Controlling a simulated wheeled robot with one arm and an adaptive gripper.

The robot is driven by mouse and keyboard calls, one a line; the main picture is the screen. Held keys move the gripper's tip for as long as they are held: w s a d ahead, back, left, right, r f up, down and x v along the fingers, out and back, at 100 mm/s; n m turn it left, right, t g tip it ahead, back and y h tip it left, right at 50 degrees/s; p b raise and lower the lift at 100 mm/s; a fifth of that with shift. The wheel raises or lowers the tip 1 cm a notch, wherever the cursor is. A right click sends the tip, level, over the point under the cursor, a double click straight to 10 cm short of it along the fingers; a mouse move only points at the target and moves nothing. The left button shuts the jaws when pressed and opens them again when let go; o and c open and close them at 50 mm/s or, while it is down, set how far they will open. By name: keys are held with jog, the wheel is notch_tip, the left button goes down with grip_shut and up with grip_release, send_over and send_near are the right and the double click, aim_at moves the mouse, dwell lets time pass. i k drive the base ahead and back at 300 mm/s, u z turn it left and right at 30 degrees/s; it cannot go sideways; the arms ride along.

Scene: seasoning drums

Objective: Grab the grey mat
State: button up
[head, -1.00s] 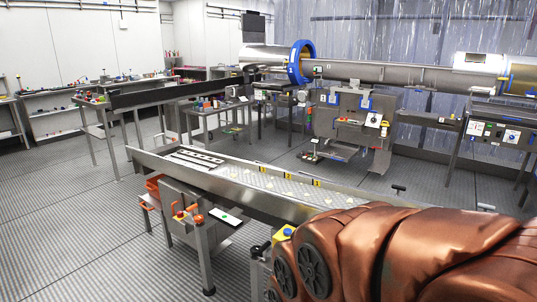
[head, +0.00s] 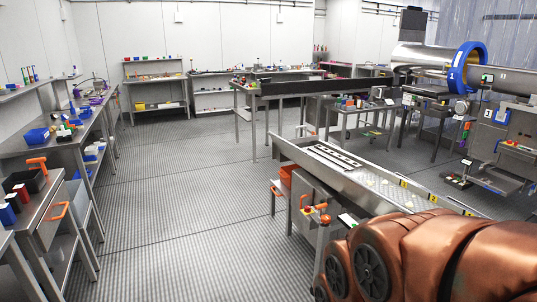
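I cannot pick out a separate grey mat in the head view. The floor (head: 190,200) is grey and ribbed all over, and no mat edge shows on it. Small items on the far benches and shelves are too small to tell apart. My gripper is not in view. Copper-coloured rounded parts of my own body fill the lower right corner and hide what lies behind them.
A long metal conveyor trough (head: 330,158) runs across the right. A workbench (head: 40,200) with blue bins (head: 37,136) lines the left. Shelves (head: 155,85) stand at the back wall. A large steel drum (head: 425,60) is at upper right. The floor between is open.

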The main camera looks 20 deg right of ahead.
aim_at(486, 180)
jog(key=i, duration=8.2)
jog(key=z, duration=2.95)
jog(key=i, duration=1.75)
